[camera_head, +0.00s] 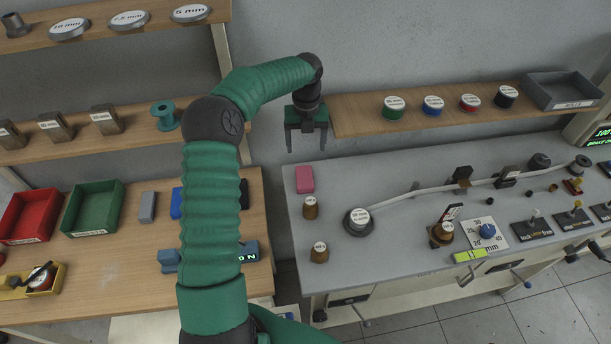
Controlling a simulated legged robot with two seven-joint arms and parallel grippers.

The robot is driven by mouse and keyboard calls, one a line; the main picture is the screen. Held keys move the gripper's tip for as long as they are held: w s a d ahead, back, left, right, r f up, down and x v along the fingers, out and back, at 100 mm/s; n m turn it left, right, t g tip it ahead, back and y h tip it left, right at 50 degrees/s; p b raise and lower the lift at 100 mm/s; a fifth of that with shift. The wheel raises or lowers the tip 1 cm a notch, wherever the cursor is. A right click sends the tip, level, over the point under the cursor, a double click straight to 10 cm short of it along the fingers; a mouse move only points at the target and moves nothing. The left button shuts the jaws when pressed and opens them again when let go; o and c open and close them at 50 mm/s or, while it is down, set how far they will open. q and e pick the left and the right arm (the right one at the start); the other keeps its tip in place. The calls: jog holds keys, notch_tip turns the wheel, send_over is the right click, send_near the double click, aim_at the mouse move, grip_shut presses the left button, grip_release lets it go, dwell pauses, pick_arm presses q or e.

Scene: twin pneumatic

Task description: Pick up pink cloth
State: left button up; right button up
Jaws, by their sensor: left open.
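The pink cloth (305,179) is a small folded pink block near the left end of the grey bench (400,190). My left gripper (306,147) hangs above and just behind the cloth in the picture, fingers pointing down. Its two fingers are apart and nothing shows between them. It does not appear to touch the cloth. The cloth is fully visible. My right gripper is not in view.
Brass weights (311,208) and a round grey disc (357,221) stand near the cloth. A wooden shelf (360,119) with colored spools is right of the gripper. A wooden bench (110,280) with red and green bins lies left, across a gap.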

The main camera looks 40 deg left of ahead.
pick_arm(q)
send_over(303, 176)
jog(key=d, duration=0.1)
jog(key=f, duration=0.3)
jog(key=w+f, duration=0.1)
jog(key=f, duration=0.2)
jog(key=a+f, duration=0.1)
jog(key=f, duration=0.1)
jog(key=a+f, duration=0.1)
jog(key=shift+s+f+p, duration=0.15)
jog(key=shift+p, duration=0.2)
jog(key=f, duration=0.2)
jog(key=d+f+p, duration=0.1)
jog(key=f, duration=0.1)
jog(key=shift+s, duration=0.25)
jog(key=shift+w+d+f, duration=0.1)
jog(key=shift+d+f, duration=0.15)
jog(key=shift+d, duration=0.3)
jog(key=shift+a, duration=0.2)
jog(key=c, duration=0.4)
jog(key=shift+a+f, duration=0.15)
jog(key=shift+a, duration=0.2)
jog(key=c, duration=0.9)
jog(key=shift+d, duration=0.25)
jog(key=shift+c, duration=0.6)
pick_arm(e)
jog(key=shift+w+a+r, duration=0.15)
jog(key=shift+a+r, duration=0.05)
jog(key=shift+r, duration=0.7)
